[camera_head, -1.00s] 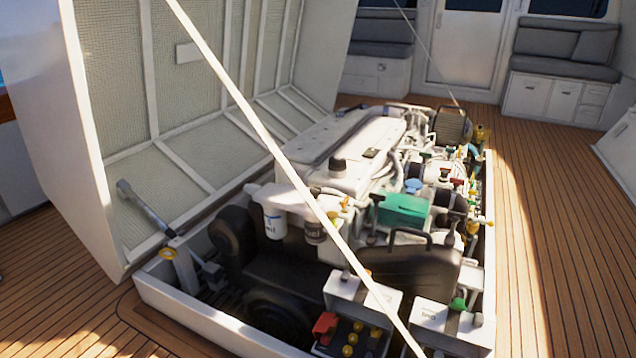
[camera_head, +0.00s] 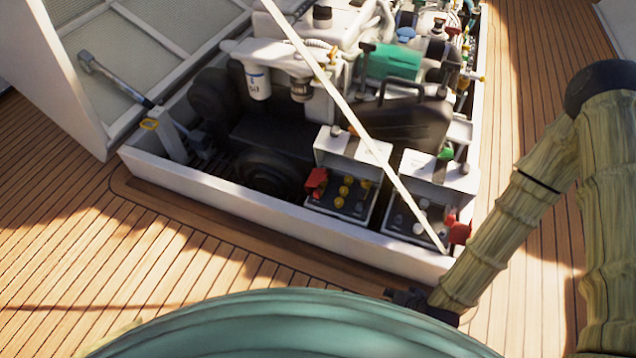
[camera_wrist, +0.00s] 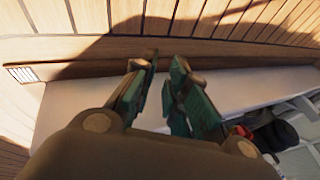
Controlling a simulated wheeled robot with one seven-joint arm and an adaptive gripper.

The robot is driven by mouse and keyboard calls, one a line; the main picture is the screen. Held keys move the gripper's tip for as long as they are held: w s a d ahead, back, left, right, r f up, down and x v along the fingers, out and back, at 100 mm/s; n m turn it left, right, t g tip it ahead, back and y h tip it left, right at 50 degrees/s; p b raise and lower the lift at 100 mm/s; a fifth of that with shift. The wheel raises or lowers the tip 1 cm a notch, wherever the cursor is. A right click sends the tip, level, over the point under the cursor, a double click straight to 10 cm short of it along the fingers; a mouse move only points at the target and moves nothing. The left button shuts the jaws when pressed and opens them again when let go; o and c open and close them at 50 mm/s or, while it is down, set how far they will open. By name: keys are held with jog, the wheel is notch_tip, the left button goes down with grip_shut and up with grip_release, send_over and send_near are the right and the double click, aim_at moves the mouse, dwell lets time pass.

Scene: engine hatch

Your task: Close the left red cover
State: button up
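The left red cover (camera_head: 316,182) stands raised at the left edge of the left battery-like box (camera_head: 340,202), beside several yellow knobs. A second red cover (camera_head: 459,233) sits at the right edge of the right box (camera_head: 418,222). My gripper (camera_head: 408,298) is low in front of the hatch's front wall, right of and nearer than the left cover, and touches neither cover. In the wrist view my gripper's two green fingers (camera_wrist: 162,65) are apart with nothing between them. A small red part (camera_wrist: 243,131) shows there at the right; which cover it is, I cannot tell.
The white hatch frame (camera_head: 270,215) has a raised front wall before the boxes. A pale diagonal rod (camera_head: 345,110) crosses in front of the engine. The open hatch lid (camera_head: 60,90) stands at left. Wooden deck (camera_head: 120,250) is clear in front.

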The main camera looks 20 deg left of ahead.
jog(key=w+a+r+m+t+y+b, duration=0.2)
jog(key=w+a+r+t+y, duration=0.15)
jog(key=w+a, duration=0.7)
jog(key=m+t+y+b, duration=0.2)
jog(key=m+t+y, duration=0.1)
jog(key=t, duration=0.1)
send_near(326, 179)
jog(key=shift+h, duration=0.25)
jog(key=b+x, duration=0.4)
jog(key=x, duration=0.3)
jog(key=shift+a, duration=0.3)
jog(key=shift+w+a, duration=0.35)
jog(key=shift+c, duration=0.2)
grip_shut()
